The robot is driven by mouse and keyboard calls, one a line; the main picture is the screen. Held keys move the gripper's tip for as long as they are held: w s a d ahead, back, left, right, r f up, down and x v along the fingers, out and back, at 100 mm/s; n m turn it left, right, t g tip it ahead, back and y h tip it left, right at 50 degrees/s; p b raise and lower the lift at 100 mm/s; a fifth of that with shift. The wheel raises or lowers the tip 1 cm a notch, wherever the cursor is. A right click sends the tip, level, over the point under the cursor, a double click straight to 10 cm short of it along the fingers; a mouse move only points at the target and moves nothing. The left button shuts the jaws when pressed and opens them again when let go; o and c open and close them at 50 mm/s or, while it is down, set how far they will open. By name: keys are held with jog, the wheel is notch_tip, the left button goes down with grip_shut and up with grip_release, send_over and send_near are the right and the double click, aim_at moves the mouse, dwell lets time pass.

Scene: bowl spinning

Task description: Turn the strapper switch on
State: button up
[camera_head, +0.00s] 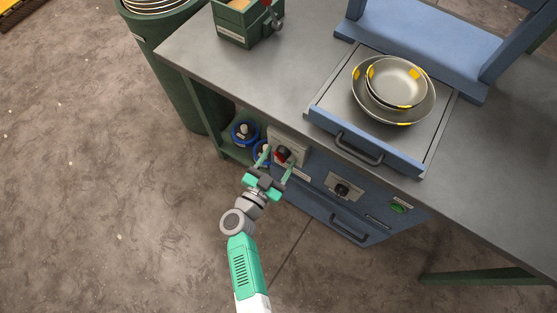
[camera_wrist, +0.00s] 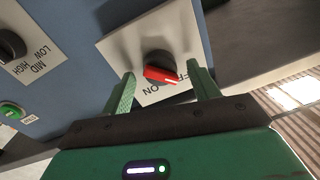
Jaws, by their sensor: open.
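The strapper switch (camera_wrist: 160,72) is a dark rotary knob with a red handle on a pale plate (camera_wrist: 125,50). The plate carries an "ON" label, and other lettering is partly covered by the handle. In the head view the switch (camera_head: 283,154) is on the front of the blue cabinet under the workbench. My gripper (camera_head: 276,165) is in front of it. In the wrist view my gripper (camera_wrist: 160,88) is open, with its green fingers on either side of the red handle. A gap shows between the handle and each finger.
A second knob (camera_wrist: 10,45) marked LOW, MID, HIGH and a green button (camera_wrist: 12,112) are on the same cabinet. Blue-rimmed items (camera_head: 244,132) stand on the shelf left of the switch.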

jog(key=shift+w+d, duration=0.15)
jog(key=shift+w, duration=0.15)
jog(key=c, duration=0.9)
jog(key=shift+c, duration=0.2)
jog(key=m, duration=0.5)
jog(key=shift+f+b, duration=0.1)
jog(key=shift+b, duration=0.2)
jog(key=m+b, duration=0.1)
jog(key=m, duration=0.3)
jog(key=shift+s+f+m+h, duration=0.1)
jog(key=shift+f+m+h, duration=0.05)
jog(key=shift+m+h, duration=0.2)
jog(key=shift+f+m+h+b, duration=0.1)
jog(key=shift+m+h+b, duration=0.25)
jog(key=shift+m+b, duration=2.75)
jog(key=m+p, duration=0.2)
jog(key=m, duration=0.1)
